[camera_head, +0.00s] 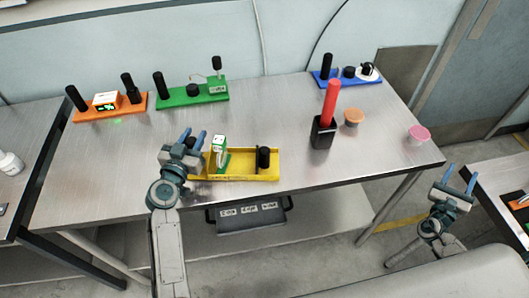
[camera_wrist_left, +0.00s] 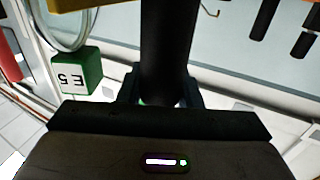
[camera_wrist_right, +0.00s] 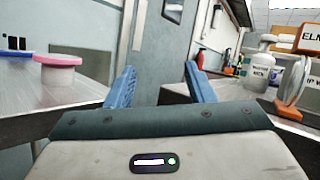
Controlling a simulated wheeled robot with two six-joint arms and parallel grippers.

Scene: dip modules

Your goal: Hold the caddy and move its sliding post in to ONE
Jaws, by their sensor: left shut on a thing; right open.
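The caddy is a yellow tray (camera_head: 240,178) at the front of the table. A black post (camera_head: 263,158) stands at its right end. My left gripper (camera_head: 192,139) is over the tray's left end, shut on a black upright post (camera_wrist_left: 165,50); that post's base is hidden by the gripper. I cannot read "ONE" on the tray. My right gripper (camera_head: 460,179) is open and empty, off the table's right side.
Behind are an orange tray (camera_head: 130,108), a green tray (camera_head: 192,99) and a blue tray (camera_head: 345,80). A black holder with a red stick (camera_head: 329,105), an orange-topped cup (camera_head: 351,117) and a pink-lidded tub (camera_head: 418,133) stand right of the caddy. The table between holder and caddy is clear.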

